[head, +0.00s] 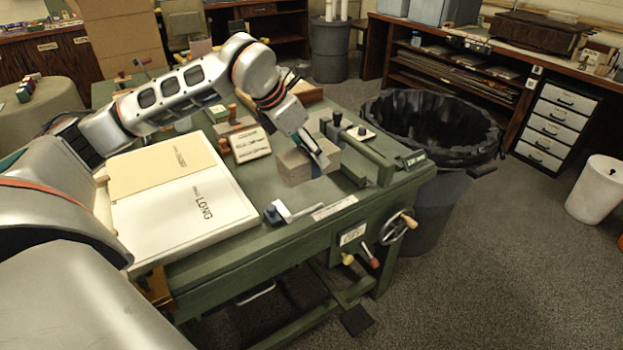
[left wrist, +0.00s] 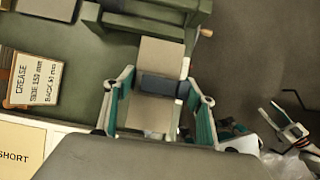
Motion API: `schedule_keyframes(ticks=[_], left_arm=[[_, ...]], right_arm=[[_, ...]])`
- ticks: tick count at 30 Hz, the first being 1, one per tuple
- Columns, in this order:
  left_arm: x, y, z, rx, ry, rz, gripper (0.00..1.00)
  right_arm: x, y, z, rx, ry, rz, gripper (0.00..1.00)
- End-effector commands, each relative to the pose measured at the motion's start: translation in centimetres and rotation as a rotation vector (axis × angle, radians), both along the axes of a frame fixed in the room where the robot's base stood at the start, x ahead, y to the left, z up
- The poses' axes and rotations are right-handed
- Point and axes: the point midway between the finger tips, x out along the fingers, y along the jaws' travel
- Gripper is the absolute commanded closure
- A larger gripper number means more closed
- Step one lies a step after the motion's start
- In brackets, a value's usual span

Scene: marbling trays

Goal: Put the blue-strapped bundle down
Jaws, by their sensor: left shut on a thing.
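The blue-strapped bundle (head: 294,168) is a grey-brown block with a dark blue strap around its middle. In the left wrist view the bundle (left wrist: 158,53) lies between the fingers, with the strap (left wrist: 162,86) crossing it. My left gripper (head: 318,159) is shut on the bundle from above, and it also shows in the left wrist view (left wrist: 160,100). The bundle is at the green bench's right part; whether its underside touches the top cannot be told. A blurred, partly hidden shape at the lower right of the left wrist view may be my right gripper (left wrist: 285,125).
A green bar fixture (head: 362,157) stands right of the bundle. A black-lined bin (head: 430,125) stands beyond the bench's right end.

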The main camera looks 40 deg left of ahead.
Motion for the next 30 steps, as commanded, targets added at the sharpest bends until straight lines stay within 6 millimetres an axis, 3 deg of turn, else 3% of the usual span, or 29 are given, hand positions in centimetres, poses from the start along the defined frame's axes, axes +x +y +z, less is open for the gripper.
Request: schedule_keyframes(ticks=[3,11,18,30], left_arm=[[0.0,0.0,-2.5,0.000,0.003,0.000,0.80],[0.1,0.0,-4.0,0.000,-0.002,0.000,0.80],[0.0,0.0,-7.4,0.000,0.002,0.001,0.80],[0.1,0.0,-8.0,0.000,-0.003,0.000,0.80]], right_arm=[[-0.2,-0.1,-0.5,-0.004,0.005,0.001,0.60],[-0.4,-0.2,-0.8,-0.008,0.011,0.002,0.60],[-0.7,-0.2,-1.5,-0.013,0.020,0.003,0.60],[-0.5,-0.2,-1.2,-0.013,0.012,0.003,0.60]])
